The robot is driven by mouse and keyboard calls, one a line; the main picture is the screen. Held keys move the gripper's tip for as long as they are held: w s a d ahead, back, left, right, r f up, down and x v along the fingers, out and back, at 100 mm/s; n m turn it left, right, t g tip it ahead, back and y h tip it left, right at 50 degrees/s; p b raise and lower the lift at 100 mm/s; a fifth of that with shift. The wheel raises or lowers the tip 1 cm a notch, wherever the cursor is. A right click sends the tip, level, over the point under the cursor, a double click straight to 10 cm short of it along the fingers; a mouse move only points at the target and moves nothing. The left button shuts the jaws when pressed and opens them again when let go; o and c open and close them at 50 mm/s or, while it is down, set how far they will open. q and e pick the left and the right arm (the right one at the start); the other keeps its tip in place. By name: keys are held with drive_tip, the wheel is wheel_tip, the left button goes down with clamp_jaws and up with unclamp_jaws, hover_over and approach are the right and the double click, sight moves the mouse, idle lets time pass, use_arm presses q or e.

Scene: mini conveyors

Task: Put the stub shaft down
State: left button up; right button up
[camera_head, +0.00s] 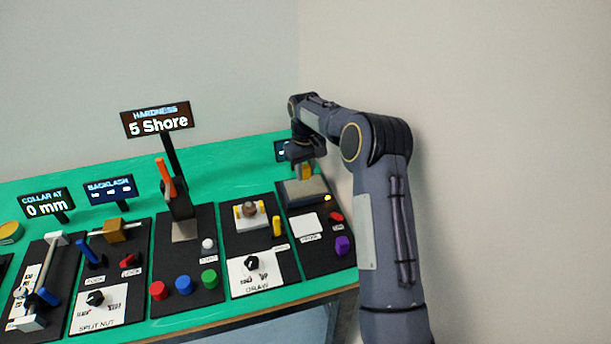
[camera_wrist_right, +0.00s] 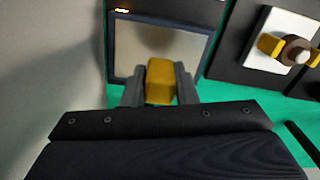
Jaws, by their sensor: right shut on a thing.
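My right gripper (camera_head: 305,166) is at the far right of the bench, above a grey plate with a dark frame (camera_head: 305,192). It is shut on a yellow piece (camera_wrist_right: 160,80), which appears to be the stub shaft. In the right wrist view the piece sits between the two grey fingers, over the grey plate (camera_wrist_right: 130,52). I cannot tell whether the piece touches the plate. My left gripper is not in view.
Left of the plate is a panel with a brown roller between yellow blocks (camera_head: 249,211). A hardness stand with an orange lever (camera_head: 166,180) is farther left. A wall is close at right.

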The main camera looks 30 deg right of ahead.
sight(306, 179)
drive_tip(key=shift+w+d+f, duration=0.2)
drive_tip(key=shift+d+f, duration=0.05)
drive_tip(key=shift+f, duration=1.75)
drive_tip(key=o, duration=1)
wheel_tip(306, 179, up, 12)
drive_tip(key=shift+r, duration=0.15)
